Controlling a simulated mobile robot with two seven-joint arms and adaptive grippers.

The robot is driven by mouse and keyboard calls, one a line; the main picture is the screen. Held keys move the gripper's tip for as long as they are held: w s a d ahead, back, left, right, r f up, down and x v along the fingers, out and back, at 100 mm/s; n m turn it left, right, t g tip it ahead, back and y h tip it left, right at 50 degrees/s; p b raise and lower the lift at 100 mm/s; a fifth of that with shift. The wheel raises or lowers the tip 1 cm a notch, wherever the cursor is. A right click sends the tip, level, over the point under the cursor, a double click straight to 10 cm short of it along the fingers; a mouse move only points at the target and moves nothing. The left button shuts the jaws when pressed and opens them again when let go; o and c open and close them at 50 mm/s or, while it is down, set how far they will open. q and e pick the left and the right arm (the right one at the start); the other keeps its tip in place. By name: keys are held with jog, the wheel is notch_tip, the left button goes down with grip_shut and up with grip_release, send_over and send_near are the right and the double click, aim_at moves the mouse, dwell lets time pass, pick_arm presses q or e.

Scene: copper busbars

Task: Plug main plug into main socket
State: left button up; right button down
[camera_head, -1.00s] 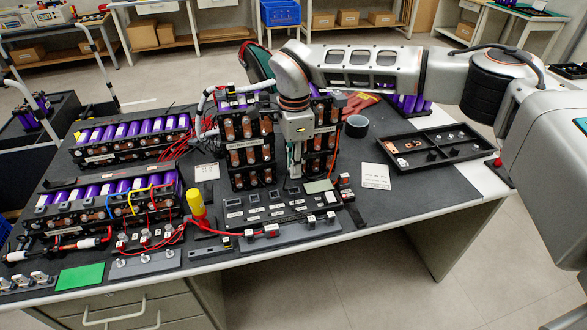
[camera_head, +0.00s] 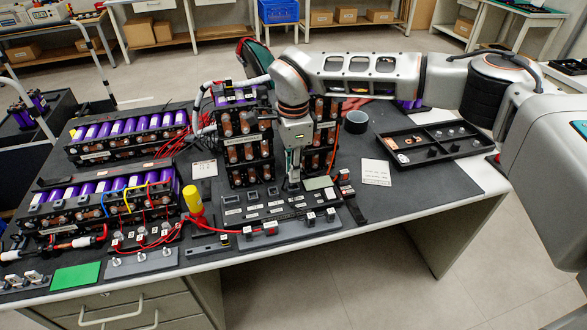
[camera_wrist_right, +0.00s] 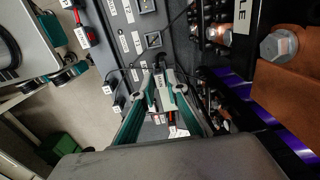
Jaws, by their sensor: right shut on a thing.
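My right gripper (camera_head: 293,181) points down just above the back right part of the dark socket board (camera_head: 285,232). In the right wrist view its teal fingers (camera_wrist_right: 163,104) are shut on a dark plug with a white label (camera_wrist_right: 159,92), which seems to read MAIN. The plug's lower end and whatever lies right under it are hidden, so I cannot tell whether it touches the board. Square sockets (camera_head: 253,196) with white labels lie in a row left of the gripper. I cannot tell which one is the main socket. My left gripper is not in view.
Battery modules (camera_head: 245,150) stand close behind the gripper. A black parts tray (camera_head: 430,143), a tape roll (camera_head: 356,121) and a paper card (camera_head: 375,172) are to the right, with free mat between.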

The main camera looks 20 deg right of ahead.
dwell(0.3)
jog(key=shift+f, duration=0.3)
jog(key=shift+f, duration=0.15)
dwell(0.3)
jog(key=shift+f, duration=0.6)
jog(key=shift+f, duration=0.1)
jog(key=c, duration=1.9)
grip_release()
